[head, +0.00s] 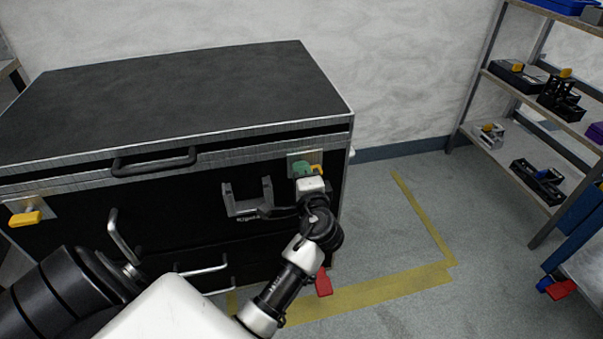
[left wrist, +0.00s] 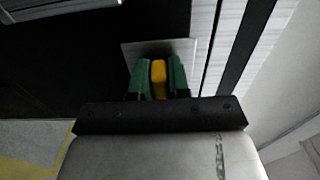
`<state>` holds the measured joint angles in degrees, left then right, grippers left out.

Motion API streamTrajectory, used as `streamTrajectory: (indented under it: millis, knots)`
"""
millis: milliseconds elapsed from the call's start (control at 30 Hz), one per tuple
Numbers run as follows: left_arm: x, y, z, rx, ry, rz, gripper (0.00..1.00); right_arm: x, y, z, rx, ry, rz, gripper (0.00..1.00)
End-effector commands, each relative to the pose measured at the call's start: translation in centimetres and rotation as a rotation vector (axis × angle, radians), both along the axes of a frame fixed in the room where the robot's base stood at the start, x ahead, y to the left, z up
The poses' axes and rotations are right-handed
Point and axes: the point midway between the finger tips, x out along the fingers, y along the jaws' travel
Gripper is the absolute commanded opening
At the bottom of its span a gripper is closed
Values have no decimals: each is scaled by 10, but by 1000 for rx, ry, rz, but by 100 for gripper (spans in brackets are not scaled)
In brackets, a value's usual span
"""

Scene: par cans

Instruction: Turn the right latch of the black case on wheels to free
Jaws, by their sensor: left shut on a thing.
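The black case (head: 180,95) with metal edges stands in front of me, its lid down. Its right latch is a yellow knob (left wrist: 158,78) on a metal plate (head: 291,158) near the upper right front corner. My left gripper (head: 308,167) reaches this latch, and its green fingers are shut on the yellow knob, one on each side in the left wrist view (left wrist: 160,80). In the head view, the fingers and wrist cover most of the latch. The yellow left latch (head: 25,218) sits at the far left of the front. My right gripper is out of view.
A black handle (head: 154,162) on the lid edge and metal drawer handles (head: 122,237) stick out from the front. A red pedal (head: 323,282) is low at the right corner. Shelves (head: 540,90) stand right; taped floor (head: 400,240) between is clear.

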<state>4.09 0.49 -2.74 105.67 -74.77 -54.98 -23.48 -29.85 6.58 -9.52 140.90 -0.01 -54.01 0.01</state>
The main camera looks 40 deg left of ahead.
Motion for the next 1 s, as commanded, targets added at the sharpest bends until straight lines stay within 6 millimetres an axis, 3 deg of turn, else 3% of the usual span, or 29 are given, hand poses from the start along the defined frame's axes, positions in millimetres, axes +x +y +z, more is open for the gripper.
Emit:
streamTrajectory:
  millis: [33, 67, 100, 233, 567, 1000]
  knots:
    - [0, 0, -1, -4, 0, 1, 0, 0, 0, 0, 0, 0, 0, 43]
    - [0, 0, -1, -4, 0, 1, 18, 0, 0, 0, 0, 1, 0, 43]
    - [0, 0, -1, -4, 0, 1, 25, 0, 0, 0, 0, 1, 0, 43]
    - [0, 0, -1, -4, 0, 1, 43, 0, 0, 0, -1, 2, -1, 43]
    - [-3, -4, -1, -2, 1, 0, 43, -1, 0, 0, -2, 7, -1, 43]
    - [-55, -64, -1, -5, 2, 0, 43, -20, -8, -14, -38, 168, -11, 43]
